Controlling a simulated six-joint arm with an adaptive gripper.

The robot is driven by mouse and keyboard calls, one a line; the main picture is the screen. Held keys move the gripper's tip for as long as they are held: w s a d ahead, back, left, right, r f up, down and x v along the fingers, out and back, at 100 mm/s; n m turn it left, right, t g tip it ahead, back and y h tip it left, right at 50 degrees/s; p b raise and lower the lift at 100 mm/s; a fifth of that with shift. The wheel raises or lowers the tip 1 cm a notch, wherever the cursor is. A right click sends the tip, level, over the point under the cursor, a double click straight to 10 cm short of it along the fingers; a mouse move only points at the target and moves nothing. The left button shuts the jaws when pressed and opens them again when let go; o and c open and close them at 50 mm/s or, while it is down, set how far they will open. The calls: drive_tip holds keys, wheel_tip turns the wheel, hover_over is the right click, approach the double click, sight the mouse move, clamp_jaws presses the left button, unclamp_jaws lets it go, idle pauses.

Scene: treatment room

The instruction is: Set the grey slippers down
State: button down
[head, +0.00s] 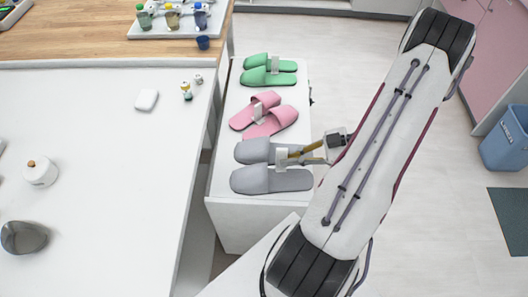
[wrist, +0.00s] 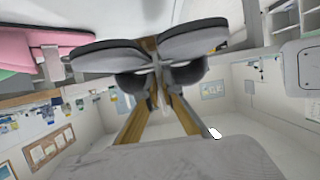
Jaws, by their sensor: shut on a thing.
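The pair of grey slippers (head: 262,179) lies level, side by side, over the near end of the low white bench, toes to the left. A small pale tab joins them in the middle. My gripper (head: 301,153) reaches in from the right and is shut on the pair at this tab. In the wrist view the grey slippers (wrist: 105,54) show heel-on, with my gripper's fingers (wrist: 154,82) closing between them. I cannot tell whether the soles touch the bench top or hang slightly above it.
The pink slippers (head: 270,122) and green slippers (head: 268,77) stand further back on the white bench (head: 222,181). A white table (head: 100,200) runs along its left side. A blue bin (head: 505,140) stands on the floor at right.

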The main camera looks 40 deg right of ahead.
drive_tip(key=shift+r, duration=0.2)
wheel_tip(320, 180, up, 19)
drive_tip(key=w+a+n+g+y, duration=0.1)
drive_tip(key=w+a, duration=0.5)
drive_tip(key=w, duration=0.2)
drive_tip(key=w+a+n+g, duration=0.1)
drive_tip(key=w+a, duration=0.5)
drive_tip(key=w, duration=0.3)
drive_tip(key=w+a+n+g+y, duration=0.1)
drive_tip(key=w+a, duration=0.3)
drive_tip(key=a, duration=0.5)
drive_tip(key=w+a+n+g, duration=0.1)
drive_tip(key=w+a, duration=0.3)
drive_tip(key=a, duration=0.5)
drive_tip(key=shift+w+a+f, duration=0.1)
drive_tip(key=shift+f, duration=1.2)
drive_tip(key=shift+w+f, duration=0.1)
drive_tip(key=shift+f, duration=1.15)
drive_tip(key=shift+f, duration=3.1)
